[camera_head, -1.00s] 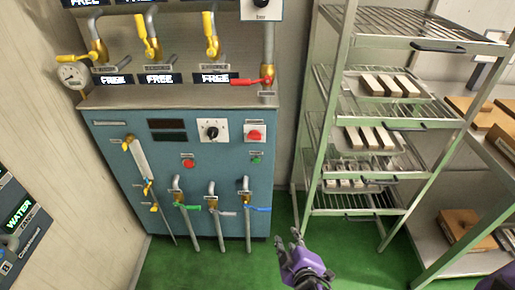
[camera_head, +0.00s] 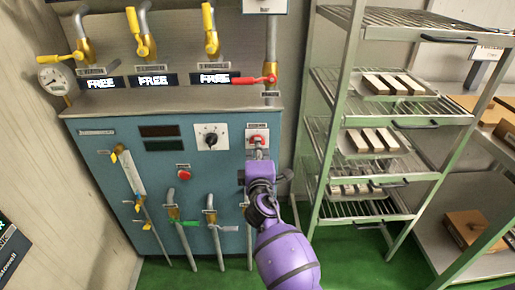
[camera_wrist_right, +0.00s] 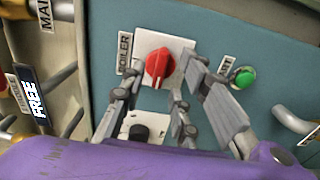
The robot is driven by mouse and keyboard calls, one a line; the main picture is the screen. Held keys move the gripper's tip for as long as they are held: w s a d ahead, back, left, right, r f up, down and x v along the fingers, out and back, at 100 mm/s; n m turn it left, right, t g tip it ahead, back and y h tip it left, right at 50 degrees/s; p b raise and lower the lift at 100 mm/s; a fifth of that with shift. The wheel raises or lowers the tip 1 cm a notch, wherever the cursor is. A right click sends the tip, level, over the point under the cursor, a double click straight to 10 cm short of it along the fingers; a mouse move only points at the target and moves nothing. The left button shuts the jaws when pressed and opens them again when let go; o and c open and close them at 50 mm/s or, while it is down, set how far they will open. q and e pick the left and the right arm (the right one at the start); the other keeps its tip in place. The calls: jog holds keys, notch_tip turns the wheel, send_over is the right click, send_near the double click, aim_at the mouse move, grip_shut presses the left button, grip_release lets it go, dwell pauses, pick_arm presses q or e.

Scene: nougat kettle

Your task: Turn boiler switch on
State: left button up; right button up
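The boiler switch (camera_wrist_right: 157,66) is a red rotary knob on a white square plate, next to a "BOILER" label, in the right wrist view. In the head view the switch (camera_head: 257,139) is on the blue control panel, just above my right gripper (camera_head: 258,156), which partly covers its plate. In the wrist view my right gripper (camera_wrist_right: 164,78) is open, with fingers to the left and right of the knob. They look apart from the knob; contact cannot be made out. My left gripper is out of view.
A green button (camera_wrist_right: 243,77) is just right of the fingers. A black-knobbed dial (camera_head: 210,137) and a red button (camera_head: 184,174) are left of the switch. A red-handled valve (camera_head: 262,80) is above. A metal rack (camera_head: 345,100) stands to the right.

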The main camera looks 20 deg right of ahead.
jog(key=shift+w+d, duration=0.2)
jog(key=shift+w, duration=0.5)
grip_shut()
